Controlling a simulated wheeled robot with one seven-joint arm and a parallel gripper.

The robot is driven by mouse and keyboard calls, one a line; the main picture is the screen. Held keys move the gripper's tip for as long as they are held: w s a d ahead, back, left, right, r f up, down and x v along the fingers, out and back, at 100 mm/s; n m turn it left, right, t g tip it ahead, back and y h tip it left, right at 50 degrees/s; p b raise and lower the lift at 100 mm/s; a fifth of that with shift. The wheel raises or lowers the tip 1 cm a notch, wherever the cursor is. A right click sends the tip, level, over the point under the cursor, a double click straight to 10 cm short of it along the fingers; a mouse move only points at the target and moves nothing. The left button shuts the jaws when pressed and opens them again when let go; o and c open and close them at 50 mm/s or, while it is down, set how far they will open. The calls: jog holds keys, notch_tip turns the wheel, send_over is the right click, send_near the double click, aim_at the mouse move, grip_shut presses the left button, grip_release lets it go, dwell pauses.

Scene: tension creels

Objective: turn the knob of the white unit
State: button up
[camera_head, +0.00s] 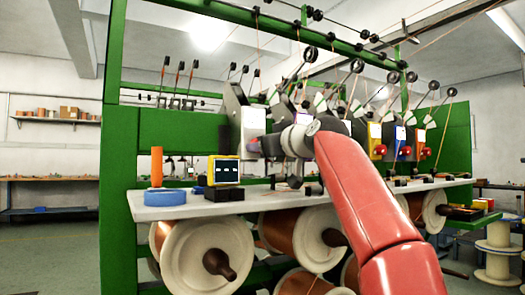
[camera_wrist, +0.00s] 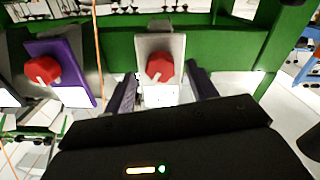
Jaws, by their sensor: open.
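The white unit (camera_wrist: 177,44) stands in the middle of the wrist view, with a red knob (camera_wrist: 160,66) on its face and a pale label below it. My gripper (camera_wrist: 161,76) is open, one dark finger on each side of the knob in the picture. Whether the fingers touch the knob, or how far off it is, I cannot tell. In the head view the white unit (camera_head: 254,121) is partly behind my gripper (camera_head: 257,146), and its knob is hidden there.
A purple unit (camera_wrist: 74,55) with its own red knob stands left of the white unit in the wrist view. More units, yellow (camera_head: 375,142) among them, line the shelf (camera_head: 170,212) to the right. A blue ring (camera_head: 165,197) and an orange cylinder (camera_head: 157,166) are at its left end.

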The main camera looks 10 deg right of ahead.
jog(key=b+v, duration=0.2)
jog(key=v, duration=0.3)
jog(key=shift+s+d, duration=0.1)
jog(key=shift+s, duration=0.15)
